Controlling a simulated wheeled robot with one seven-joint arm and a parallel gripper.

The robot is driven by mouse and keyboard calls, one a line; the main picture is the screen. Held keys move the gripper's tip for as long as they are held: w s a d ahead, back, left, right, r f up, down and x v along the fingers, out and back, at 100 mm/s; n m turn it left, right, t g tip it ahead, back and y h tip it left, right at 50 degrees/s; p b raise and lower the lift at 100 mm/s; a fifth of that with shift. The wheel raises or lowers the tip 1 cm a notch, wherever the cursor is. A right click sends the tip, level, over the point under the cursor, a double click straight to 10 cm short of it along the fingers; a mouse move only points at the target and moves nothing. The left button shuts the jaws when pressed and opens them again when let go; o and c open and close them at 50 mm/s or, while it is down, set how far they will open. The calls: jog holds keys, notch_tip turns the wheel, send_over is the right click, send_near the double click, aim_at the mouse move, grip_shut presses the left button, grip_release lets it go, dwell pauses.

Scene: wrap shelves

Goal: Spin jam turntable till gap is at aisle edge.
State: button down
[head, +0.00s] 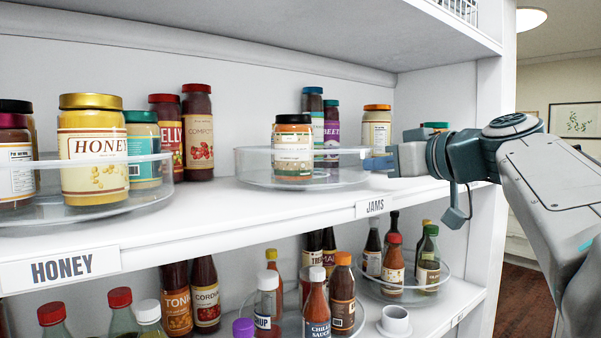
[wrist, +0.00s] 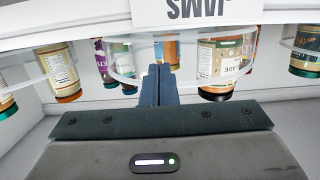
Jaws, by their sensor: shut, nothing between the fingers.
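The jam turntable (head: 250,168) is a clear round tray with a raised rim, on the shelf above the JAMS label (head: 374,206). A black-lidded jar (head: 292,150) stands at its front. A blue jar (head: 313,115) and a purple jar (head: 331,130) stand toward its back. An orange-lidded jar (head: 376,130) stands at the right; whether it is on the tray is unclear. My gripper (head: 376,164) is shut and empty at the tray's right rim; touching or just apart, I cannot tell. In the wrist view its closed fingers (wrist: 158,84) point at the clear rim (wrist: 122,66).
The HONEY turntable (head: 95,200) with several jars stands at the left. The shelf between the two turntables is bare at the front. The lower shelf holds bottles on clear turntables (head: 405,291) and a small white cup (head: 395,321). A white upright (head: 484,230) stands beside my arm.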

aim_at(337, 167)
jog(key=shift+w+a, duration=0.15)
jog(key=shift+s+a+f+b, duration=0.1)
jog(key=shift+s+a+b, duration=0.4)
jog(key=shift+b, duration=0.15)
jog(key=shift+s+a+b, duration=0.5)
jog(key=shift+s+a, duration=0.1)
jog(key=shift+s, duration=0.05)
jog(key=shift+s+a+b, duration=0.25)
jog(key=shift+s+a, duration=0.05)
jog(key=shift+a, duration=0.4)
jog(key=shift+s+a+b, duration=0.2)
jog(key=shift+s+a, duration=0.1)
jog(key=shift+a, duration=0.35)
